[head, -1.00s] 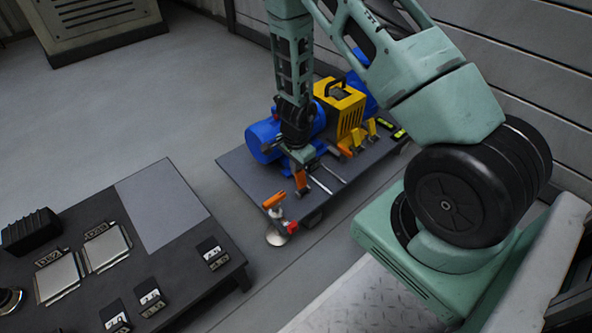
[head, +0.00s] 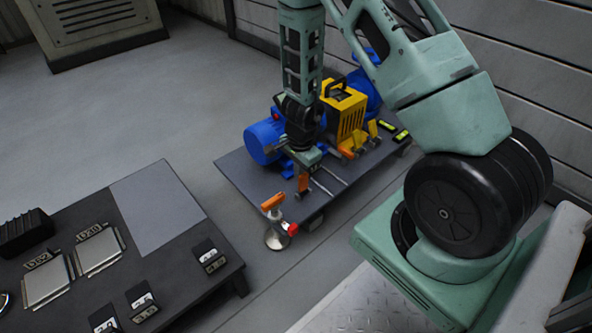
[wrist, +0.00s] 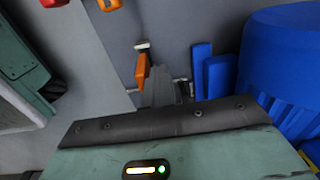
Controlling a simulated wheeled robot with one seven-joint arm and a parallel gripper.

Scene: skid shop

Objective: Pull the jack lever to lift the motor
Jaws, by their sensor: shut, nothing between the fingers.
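The blue motor (head: 262,142) lies on a dark skid plate (head: 235,172); its blue side also shows in the wrist view (wrist: 290,60). A jack with an orange handle (head: 273,202), a red knob (head: 292,229) and a round pale foot (head: 275,241) stands at the skid's near corner. Another upright orange lever-like piece (head: 303,184) stands close below my gripper (head: 308,166). In the wrist view this orange piece (wrist: 142,70) is just beside the shut, empty fingers (wrist: 160,88). I cannot tell whether they touch it. Which orange piece is the jack lever is unclear.
A yellow machine (head: 343,110) stands behind my gripper on the skid, with orange and yellow brackets near it. Thin rods (head: 325,175) lie in front of it. A dark table (head: 75,220) with panels and small boxes is at left. Open floor lies beyond.

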